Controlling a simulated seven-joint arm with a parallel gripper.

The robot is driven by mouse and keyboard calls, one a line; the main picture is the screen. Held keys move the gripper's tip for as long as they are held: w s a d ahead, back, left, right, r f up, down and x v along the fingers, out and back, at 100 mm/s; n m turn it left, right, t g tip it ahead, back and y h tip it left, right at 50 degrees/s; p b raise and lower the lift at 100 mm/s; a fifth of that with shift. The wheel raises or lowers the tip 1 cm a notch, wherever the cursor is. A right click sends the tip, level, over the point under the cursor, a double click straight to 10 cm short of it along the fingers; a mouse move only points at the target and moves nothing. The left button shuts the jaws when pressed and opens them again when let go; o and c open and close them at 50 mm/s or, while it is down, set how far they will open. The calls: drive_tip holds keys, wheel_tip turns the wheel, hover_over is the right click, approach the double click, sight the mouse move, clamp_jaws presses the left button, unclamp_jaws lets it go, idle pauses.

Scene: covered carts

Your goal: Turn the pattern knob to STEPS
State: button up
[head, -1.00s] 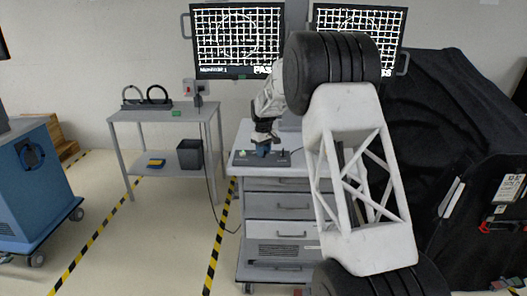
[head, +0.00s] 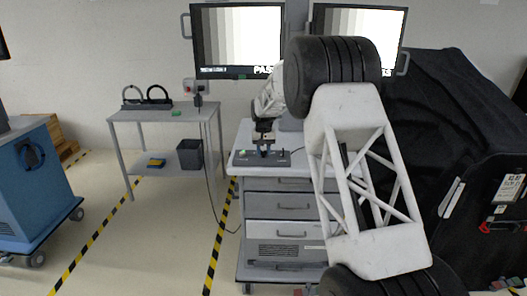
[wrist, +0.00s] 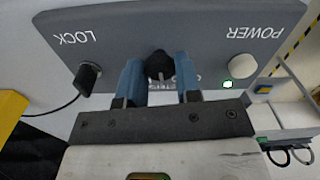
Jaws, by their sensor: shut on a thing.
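The pattern knob (wrist: 159,64) is a small black knob on a grey control panel (wrist: 215,45). In the wrist view it sits between the two blue fingers of my gripper (wrist: 158,76), which is shut on it. Lettering beside the knob is mostly hidden by my gripper. In the head view my gripper (head: 264,148) is over the panel on the cart top, and the knob is too small to make out. The left monitor (head: 238,40) and right monitor (head: 358,33) show vertical grey bars stepping from dark to light.
A LOCK switch (wrist: 84,78) and a round POWER button (wrist: 242,67) flank the knob on the panel. A grey side table (head: 165,115) stands left of the drawer cart (head: 285,208). A black covered cart (head: 440,120) is at the right.

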sight(263, 152)
drive_tip(key=shift+r+m, duration=0.1)
drive_tip(key=shift+m, duration=0.6)
drive_tip(key=o, duration=0.9)
drive_tip(key=shift+r, duration=3.85)
